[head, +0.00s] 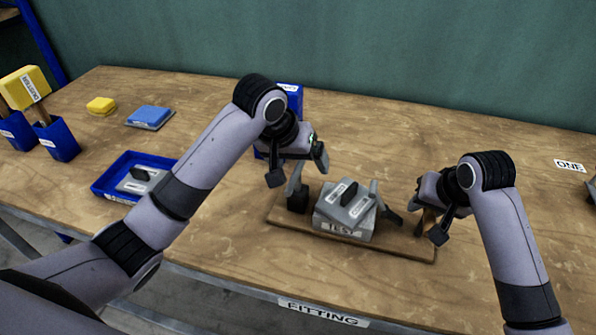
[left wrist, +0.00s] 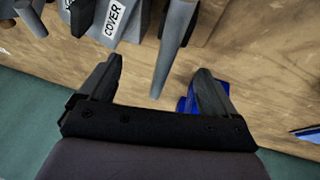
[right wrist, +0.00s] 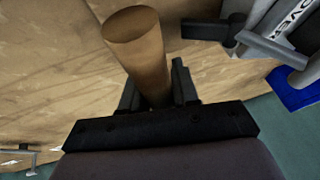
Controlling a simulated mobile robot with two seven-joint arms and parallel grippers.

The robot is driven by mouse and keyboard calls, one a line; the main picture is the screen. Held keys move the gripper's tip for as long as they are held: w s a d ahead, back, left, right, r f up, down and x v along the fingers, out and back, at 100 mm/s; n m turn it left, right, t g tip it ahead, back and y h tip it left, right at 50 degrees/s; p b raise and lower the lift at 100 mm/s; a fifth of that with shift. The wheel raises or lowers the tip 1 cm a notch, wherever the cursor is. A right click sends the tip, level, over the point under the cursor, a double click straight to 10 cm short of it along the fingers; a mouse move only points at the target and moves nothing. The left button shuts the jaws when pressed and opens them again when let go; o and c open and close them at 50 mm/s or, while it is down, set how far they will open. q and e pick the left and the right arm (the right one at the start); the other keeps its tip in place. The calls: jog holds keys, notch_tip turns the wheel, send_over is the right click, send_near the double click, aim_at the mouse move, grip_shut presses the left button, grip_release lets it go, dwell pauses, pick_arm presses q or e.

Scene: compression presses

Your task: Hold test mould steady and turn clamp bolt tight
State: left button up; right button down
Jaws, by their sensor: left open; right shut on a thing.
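The grey test mould (head: 328,222), with a TEST label and a COVER-labelled lid (left wrist: 113,25), sits on a wooden board (head: 400,247). An upright grey bar (head: 296,183) stands at the mould's left side, on a black block. My left gripper (head: 299,172) is open above that block; the bar (left wrist: 174,45) shows between its spread fingers, with gaps. My right gripper (head: 429,213) is shut on a wooden cylindrical handle (right wrist: 143,50) at the board's right end. I cannot make out the clamp bolt itself or whether the handle belongs to it.
A blue tray (head: 103,185) with a grey piece lies to the left, partly behind my left arm. Behind are a blue block (head: 152,113) and a yellow block (head: 101,105). Blue holders (head: 57,141) stand at far left. A blue thing (head: 291,92) stands behind my left gripper. Wooden tabletop at right is mostly clear.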

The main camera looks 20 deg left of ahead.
aim_at(299, 163)
pick_arm(q)
jog(key=shift+x, duration=1.6)
grip_shut()
